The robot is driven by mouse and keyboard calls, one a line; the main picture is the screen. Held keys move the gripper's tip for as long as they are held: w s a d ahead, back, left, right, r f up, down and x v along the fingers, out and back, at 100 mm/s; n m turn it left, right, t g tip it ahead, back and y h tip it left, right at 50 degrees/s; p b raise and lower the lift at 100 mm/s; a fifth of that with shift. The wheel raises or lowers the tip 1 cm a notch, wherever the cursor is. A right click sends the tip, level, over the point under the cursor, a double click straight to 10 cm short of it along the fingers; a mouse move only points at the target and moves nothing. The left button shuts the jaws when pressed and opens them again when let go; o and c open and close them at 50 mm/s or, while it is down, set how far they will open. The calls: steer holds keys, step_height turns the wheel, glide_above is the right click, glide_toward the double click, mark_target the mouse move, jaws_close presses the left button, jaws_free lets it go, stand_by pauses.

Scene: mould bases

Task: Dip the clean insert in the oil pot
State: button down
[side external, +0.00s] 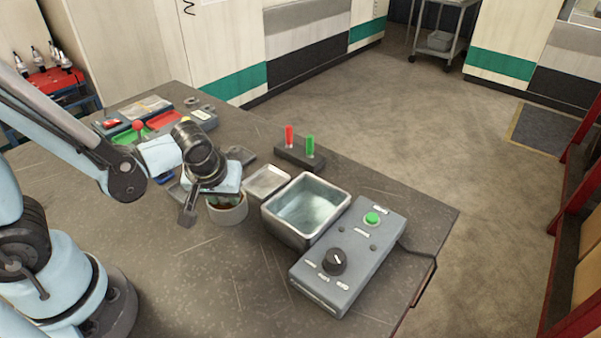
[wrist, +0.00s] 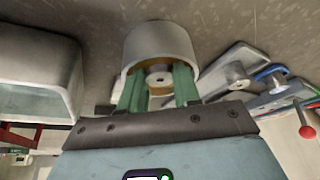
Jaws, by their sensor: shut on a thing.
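The oil pot (side external: 230,214) is a small round grey-white pot standing on the dark bench in the side external view. It also shows at the top middle of the wrist view (wrist: 158,38). My gripper (wrist: 158,88) points into the pot's mouth, its green fingers partly inside the rim. The fingers are shut on a small round metal insert (wrist: 160,76) with a hole in its middle. In the side external view the fingers and insert are mostly hidden by the gripper body and pot. I cannot tell how deep the insert sits or whether it touches oil.
A square metal basin (side external: 290,228) and shallow tray (side external: 267,180) stand right of the pot. Beyond is a grey control box (side external: 345,270) with a knob and green button. Green and red trays (side external: 162,120) lie behind. The front bench is clear.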

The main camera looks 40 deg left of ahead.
steer(key=shift+r, duration=3.5)
